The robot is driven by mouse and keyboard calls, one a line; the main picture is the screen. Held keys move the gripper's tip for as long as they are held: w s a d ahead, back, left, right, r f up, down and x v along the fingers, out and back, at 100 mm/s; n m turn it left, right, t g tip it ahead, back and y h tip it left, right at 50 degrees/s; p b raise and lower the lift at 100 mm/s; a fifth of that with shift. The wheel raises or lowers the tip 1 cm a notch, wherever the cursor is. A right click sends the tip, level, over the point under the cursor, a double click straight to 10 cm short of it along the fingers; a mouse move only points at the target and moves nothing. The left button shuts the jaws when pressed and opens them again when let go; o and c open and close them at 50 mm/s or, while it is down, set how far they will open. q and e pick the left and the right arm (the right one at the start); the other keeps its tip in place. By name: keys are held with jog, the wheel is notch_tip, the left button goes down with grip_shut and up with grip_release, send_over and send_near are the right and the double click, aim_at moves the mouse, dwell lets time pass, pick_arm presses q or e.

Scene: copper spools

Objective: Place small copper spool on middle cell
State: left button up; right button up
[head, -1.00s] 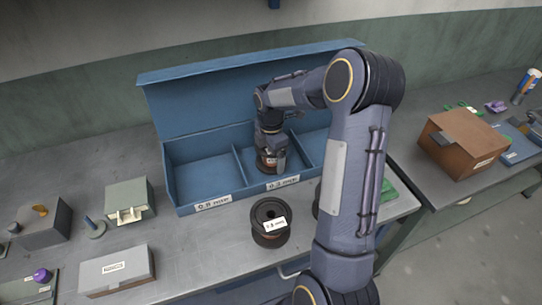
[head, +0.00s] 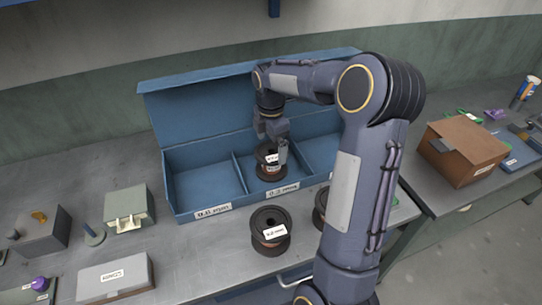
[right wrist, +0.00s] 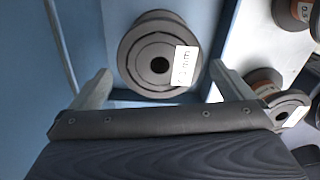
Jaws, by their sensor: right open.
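The small copper spool (head: 268,161) stands upright in the middle cell of the blue open box (head: 203,186), behind the 0.3 mm label. In the right wrist view the spool (right wrist: 150,50) shows from above, its dark flange and white label clear. My right gripper (head: 272,140) is just above the spool in the head view. In the right wrist view its two fingers (right wrist: 160,85) are spread wide, one to each side of the spool, with gaps between. My left gripper is in neither view.
A larger dark spool (head: 270,232) stands on the bench in front of the box, and another spool (head: 320,208) is partly behind my arm. The left cell is empty. Small grey boxes (head: 116,277) lie at the left; a brown box (head: 462,150) stands on the right bench.

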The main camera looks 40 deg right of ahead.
notch_tip(320, 180, up, 4)
jog(key=shift+f, duration=0.1)
jog(key=shift+s+a+r, duration=0.1)
jog(key=shift+r, duration=0.25)
jog(key=s+a+r+m+t+y, duration=0.1)
jog(key=s+a+r+m+t, duration=0.1)
jog(key=s+a+m, duration=0.4)
jog(key=s+a+r+m+t+y, duration=0.1)
jog(key=s+a+r+m, duration=0.25)
jog(key=s, duration=0.45)
jog(key=s+a+f+m+t+y, duration=0.1)
jog(key=s+a+f+m+t, duration=0.1)
jog(key=s+a+f+m, duration=0.3)
jog(key=s+a+m, duration=0.3)
jog(key=s, duration=0.1)
jog(key=shift+s+a+t+y, duration=0.15)
jog(key=shift+a+t+y, duration=0.15)
jog(key=shift+y, duration=0.1)
jog(key=shift+m, duration=0.25)
